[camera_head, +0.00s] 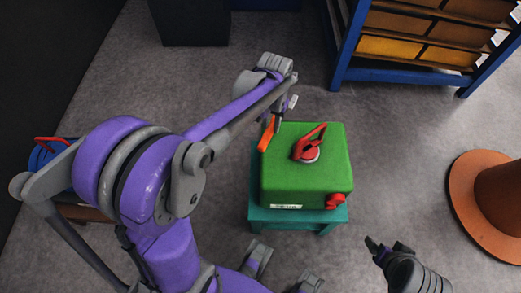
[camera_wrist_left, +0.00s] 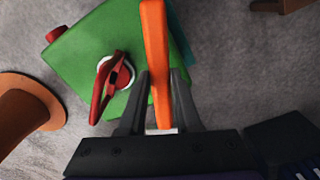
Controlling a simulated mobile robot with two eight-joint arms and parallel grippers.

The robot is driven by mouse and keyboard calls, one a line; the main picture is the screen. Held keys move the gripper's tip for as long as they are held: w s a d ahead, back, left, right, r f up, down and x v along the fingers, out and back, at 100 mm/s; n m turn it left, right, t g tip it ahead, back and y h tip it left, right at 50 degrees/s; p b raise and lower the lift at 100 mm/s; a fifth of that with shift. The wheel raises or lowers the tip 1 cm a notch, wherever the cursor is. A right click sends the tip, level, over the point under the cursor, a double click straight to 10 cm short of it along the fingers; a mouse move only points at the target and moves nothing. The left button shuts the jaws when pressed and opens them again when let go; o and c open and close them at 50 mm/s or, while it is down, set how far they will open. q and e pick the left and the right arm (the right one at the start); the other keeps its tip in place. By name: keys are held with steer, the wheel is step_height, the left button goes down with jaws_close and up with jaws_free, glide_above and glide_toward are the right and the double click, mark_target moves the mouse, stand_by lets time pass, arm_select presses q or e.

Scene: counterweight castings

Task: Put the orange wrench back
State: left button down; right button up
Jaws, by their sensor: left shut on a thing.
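The orange wrench (camera_head: 267,134) is in my left gripper (camera_head: 279,112), beside the upper left edge of a green box-shaped can (camera_head: 300,178). In the left wrist view the orange wrench (camera_wrist_left: 154,35) stands out between the two dark fingers of my left gripper (camera_wrist_left: 160,78), which is shut on it. Only part of the wrench shows. My right gripper (camera_head: 376,248) is at the lower right of the head view, away from the can. Its fingers are too small to tell open from shut.
The green can has a red handle (camera_head: 311,143) and a red cap (camera_head: 335,201). It stands on a teal stool (camera_head: 290,217). A blue rack with yellow bins (camera_head: 388,48) is at the back right. An orange-brown round-based object (camera_head: 465,205) stands at the right. Grey floor lies between.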

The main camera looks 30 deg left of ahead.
arm_select(q)
steer(key=f+b, duration=0.2)
steer(key=f, duration=0.1)
steer(key=s+f+b, duration=0.1)
steer(key=shift+d+f, duration=0.3)
glide_above(269, 155)
step_height(269, 155, down, 5)
steer(key=shift+f+b, duration=0.2)
steer(key=shift+b, duration=0.25)
steer(key=shift+d+f+b, duration=0.1)
steer(key=shift+f+b, duration=0.3)
steer(key=shift+f, duration=1.95)
arm_select(e)
step_height(269, 155, down, 7)
steer(key=shift+s+d+r, duration=0.15)
steer(key=shift+s+d, duration=0.05)
steer(key=shift+s, duration=0.15)
arm_select(q)
steer(key=c, duration=1.1)
jaws_free()
steer(key=shift+f, duration=0.2)
steer(key=o, duration=0.5)
steer(key=shift+r, duration=0.1)
